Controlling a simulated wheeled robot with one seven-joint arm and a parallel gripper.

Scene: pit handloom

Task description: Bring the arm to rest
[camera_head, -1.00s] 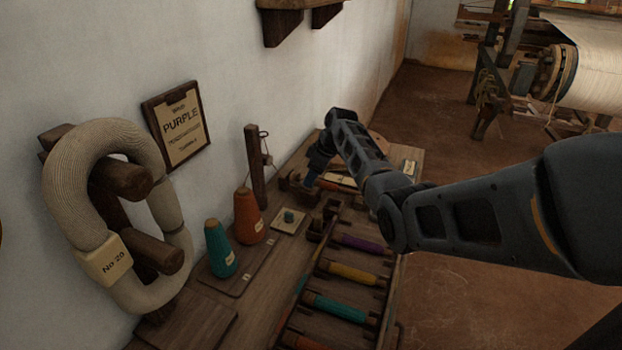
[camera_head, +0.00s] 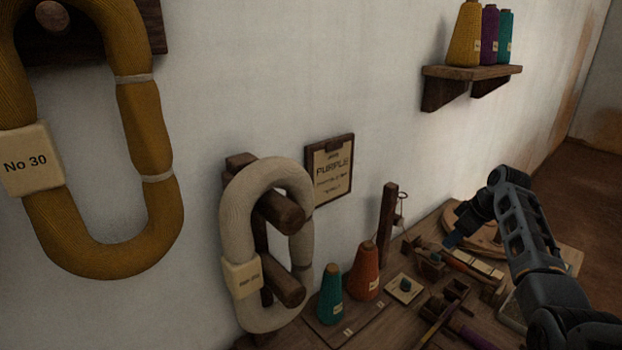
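My arm reaches in from the lower right over the wooden bench (camera_head: 382,333). Its far end bends down at the back of the bench, where my gripper (camera_head: 451,240) shows as a small dark bluish shape. It hangs near a wooden shuttle-like piece (camera_head: 472,264) and a round wooden board (camera_head: 482,238). Its fingers are too small and dark to read, so I cannot tell whether it is open or holds anything, or whether it touches the things below.
On the bench stand a teal cone (camera_head: 330,297), an orange cone (camera_head: 365,272) and an upright post (camera_head: 387,225). A cream hank (camera_head: 243,205) and a yellow hank (camera_head: 150,130) hang on the wall, with a PURPLE card (camera_head: 331,170). A shelf (camera_head: 470,72) holds three cones.

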